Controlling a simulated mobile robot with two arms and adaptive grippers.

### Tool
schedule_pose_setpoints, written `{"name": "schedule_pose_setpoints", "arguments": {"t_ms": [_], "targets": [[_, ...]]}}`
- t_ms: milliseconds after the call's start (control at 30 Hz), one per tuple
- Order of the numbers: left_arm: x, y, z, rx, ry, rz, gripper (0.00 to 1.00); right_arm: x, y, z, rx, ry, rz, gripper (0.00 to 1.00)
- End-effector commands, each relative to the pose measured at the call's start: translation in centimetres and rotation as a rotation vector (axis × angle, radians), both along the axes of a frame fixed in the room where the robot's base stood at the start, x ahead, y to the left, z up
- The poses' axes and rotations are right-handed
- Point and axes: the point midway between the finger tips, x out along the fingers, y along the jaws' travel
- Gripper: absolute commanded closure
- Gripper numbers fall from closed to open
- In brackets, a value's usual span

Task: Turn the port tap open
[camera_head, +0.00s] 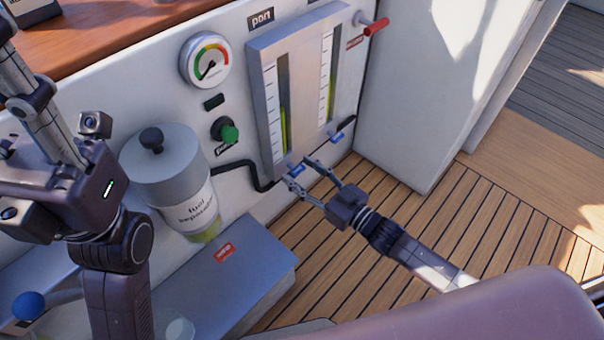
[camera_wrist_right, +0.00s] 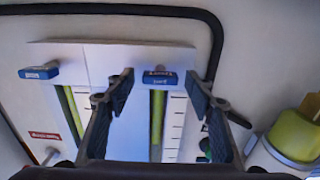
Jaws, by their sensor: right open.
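The port tap has a small blue handle (camera_head: 297,170) at the foot of the left sight tube on the grey gauge panel (camera_head: 262,75). In the right wrist view the tap handle (camera_wrist_right: 160,78), with port lettering, lies crosswise to the green tube. My right gripper (camera_head: 302,172) is open, its fingers close around the tap. In the wrist view one finger stands on each side of the handle, with gaps visible. My left gripper (camera_head: 60,185) is at the left, away from the panel; its fingertips are not clear.
A second blue tap (camera_head: 337,136) sits under the right tube. A black hose (camera_head: 245,167) runs below the panel. The fuel separator (camera_head: 170,180), a green knob (camera_head: 230,133), a dial gauge (camera_head: 206,62) and a red lever (camera_head: 376,26) are nearby. The plank floor (camera_head: 480,220) is clear.

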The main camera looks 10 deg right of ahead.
Motion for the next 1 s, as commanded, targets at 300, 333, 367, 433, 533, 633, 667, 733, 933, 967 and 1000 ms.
{"name": "schedule_pose_setpoints", "arguments": {"t_ms": [300, 333, 367, 433, 533, 633, 667, 733, 933, 967, 1000], "targets": [[-0.01, -0.01, 0.04, 0.0, 0.0, 0.0, 0.6, -0.03, -0.02, -0.01, 0.0, 0.001, 0.0, 0.67], [-0.02, -0.01, 0.04, 0.0, 0.0, 0.0, 0.6, -0.03, -0.02, -0.01, 0.0, 0.001, 0.0, 0.71], [-0.02, -0.01, 0.04, 0.0, 0.0, 0.0, 0.6, -0.03, -0.02, -0.01, 0.0, 0.001, 0.0, 0.74], [-0.04, -0.01, 0.04, 0.0, 0.0, 0.0, 0.6, -0.04, -0.03, -0.02, 0.0, 0.001, 0.0, 0.82], [-0.04, -0.01, 0.03, 0.0, 0.0, 0.0, 0.6, -0.05, -0.03, -0.02, 0.0, 0.001, 0.0, 0.93], [-0.04, -0.01, 0.06, 0.0, -0.001, -0.001, 0.6, -0.05, -0.03, -0.02, -0.001, 0.0, 0.0, 0.93], [-0.03, -0.01, 0.08, 0.0, -0.001, -0.001, 0.6, -0.05, -0.03, -0.01, -0.003, -0.001, 0.0, 0.93], [-0.04, -0.01, 0.16, 0.0, -0.001, -0.001, 0.6, -0.06, -0.02, 0.01, -0.009, -0.005, 0.0, 0.93], [-0.07, 0.07, 0.42, -0.003, 0.003, -0.002, 0.6, -0.06, -0.03, 0.11, -0.064, -0.04, -0.001, 0.93], [-0.04, 0.08, 0.42, -0.003, 0.006, -0.002, 0.6, -0.07, -0.04, 0.11, -0.079, -0.05, -0.001, 0.93], [0.05, 0.1, 0.36, -0.004, 0.013, -0.002, 0.6, -0.08, -0.02, 0.13, -0.099, -0.063, -0.001, 0.93]]}}
